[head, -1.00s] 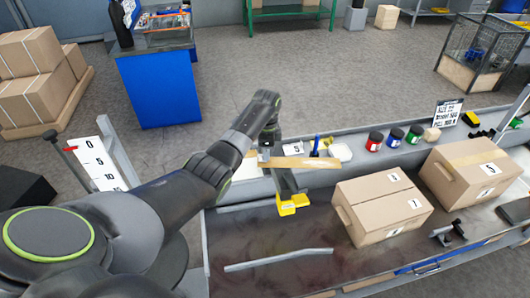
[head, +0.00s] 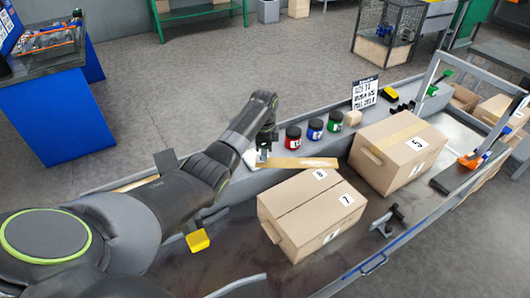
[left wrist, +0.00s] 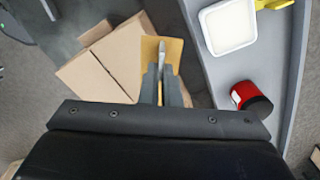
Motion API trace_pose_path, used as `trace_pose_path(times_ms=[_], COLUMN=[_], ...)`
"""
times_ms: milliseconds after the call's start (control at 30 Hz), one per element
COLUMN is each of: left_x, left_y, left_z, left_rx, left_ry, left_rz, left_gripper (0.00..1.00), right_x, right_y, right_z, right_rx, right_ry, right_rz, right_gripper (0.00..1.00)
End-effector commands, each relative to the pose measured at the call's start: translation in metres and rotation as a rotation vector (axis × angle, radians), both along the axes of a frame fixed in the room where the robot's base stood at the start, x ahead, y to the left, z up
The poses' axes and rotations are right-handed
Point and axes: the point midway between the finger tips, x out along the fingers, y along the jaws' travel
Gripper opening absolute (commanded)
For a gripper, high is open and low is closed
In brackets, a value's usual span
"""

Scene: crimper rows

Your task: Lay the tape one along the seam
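A flat tan strip, which looks like the tape (head: 305,163), sticks out to the right from my left gripper (head: 264,157). In the left wrist view the tape (left wrist: 151,49) lies between the closed fingers of my left gripper (left wrist: 163,80). The carton also shows in the left wrist view (left wrist: 98,66), partly hidden by the tape. My right gripper is not in view.
A second carton (head: 400,150) stands to the right. Red (head: 293,137), blue (head: 314,129) and green (head: 335,121) jars line the back ledge. A yellow block (head: 198,240) is left of the nearer carton. A small clamp-like fixture (head: 388,220) stands at its right.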

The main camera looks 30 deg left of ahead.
Motion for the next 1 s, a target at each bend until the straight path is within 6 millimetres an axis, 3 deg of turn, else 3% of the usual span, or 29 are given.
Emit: trace_pose_path(times_ms=[67,467,1000], left_x=[0.000,-0.018,-0.070], left_y=[0.000,-0.031,-0.106], left_z=[-0.005,-0.015,-0.035], left_rx=[0.000,0.008,0.002], left_ry=[0.000,0.006,0.004], left_rz=[0.000,0.153,0.525], left_gripper=[0.00,0.00,0.00], right_x=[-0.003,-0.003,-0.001], right_y=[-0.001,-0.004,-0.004], right_z=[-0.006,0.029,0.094], right_rx=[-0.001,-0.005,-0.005], right_ry=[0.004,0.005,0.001], right_rz=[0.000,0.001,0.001], right_gripper=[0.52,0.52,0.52])
